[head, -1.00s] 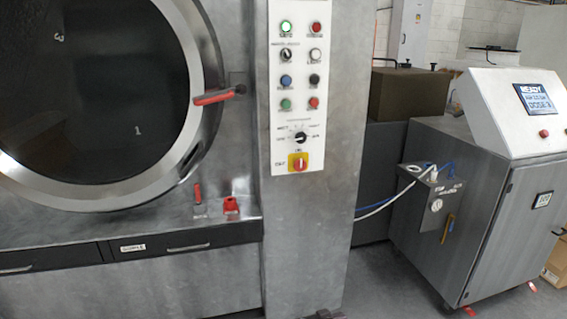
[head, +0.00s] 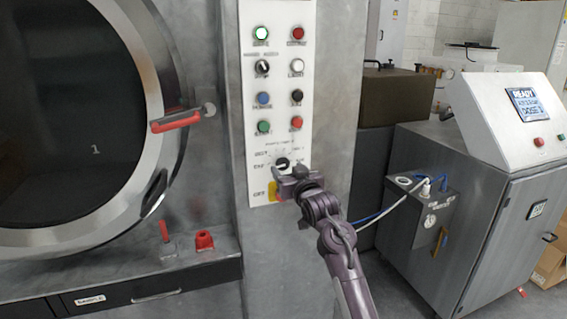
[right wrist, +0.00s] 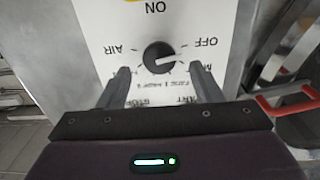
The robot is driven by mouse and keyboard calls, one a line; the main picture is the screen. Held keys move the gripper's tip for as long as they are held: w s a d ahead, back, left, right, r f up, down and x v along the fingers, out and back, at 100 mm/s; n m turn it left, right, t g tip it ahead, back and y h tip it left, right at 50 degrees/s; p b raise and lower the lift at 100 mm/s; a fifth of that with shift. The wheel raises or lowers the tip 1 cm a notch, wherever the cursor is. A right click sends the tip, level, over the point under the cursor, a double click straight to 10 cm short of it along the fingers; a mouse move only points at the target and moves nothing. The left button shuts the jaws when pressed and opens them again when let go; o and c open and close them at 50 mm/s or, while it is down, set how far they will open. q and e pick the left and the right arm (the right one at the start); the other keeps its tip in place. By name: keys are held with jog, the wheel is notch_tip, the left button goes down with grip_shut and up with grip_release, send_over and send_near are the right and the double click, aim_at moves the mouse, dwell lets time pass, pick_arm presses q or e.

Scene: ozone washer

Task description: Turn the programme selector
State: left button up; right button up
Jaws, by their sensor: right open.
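The programme selector (head: 282,163) is a round black knob low on the white control panel (head: 281,75). Printed labels ring it. In the right wrist view the selector (right wrist: 158,57) appears upside down, with OFF and AIR on either side and a pale pointer line towards the right. My right gripper (head: 284,175) is at the panel, just below the selector in the head view, and partly covers it. In the right wrist view its two fingers (right wrist: 159,70) are apart, one on each side of the knob, with nothing held. I cannot tell whether they reach its depth. My left gripper is out of view.
A yellow-backed main switch (head: 271,191) lies just below the selector, mostly hidden by my gripper. Several buttons (head: 264,98) are above. The round washer door (head: 165,60) with a red handle (head: 175,121) is left. A grey cabinet (head: 470,215) with a screen stands right.

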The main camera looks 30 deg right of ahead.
aim_at(284, 165)
jog(key=x, duration=0.3)
jog(key=shift+w+d+f+p, duration=0.1)
jog(key=shift+w+f+p, duration=0.1)
jog(key=shift+p, duration=0.1)
jog(key=shift+c, duration=0.9)
jog(key=c, duration=0.8)
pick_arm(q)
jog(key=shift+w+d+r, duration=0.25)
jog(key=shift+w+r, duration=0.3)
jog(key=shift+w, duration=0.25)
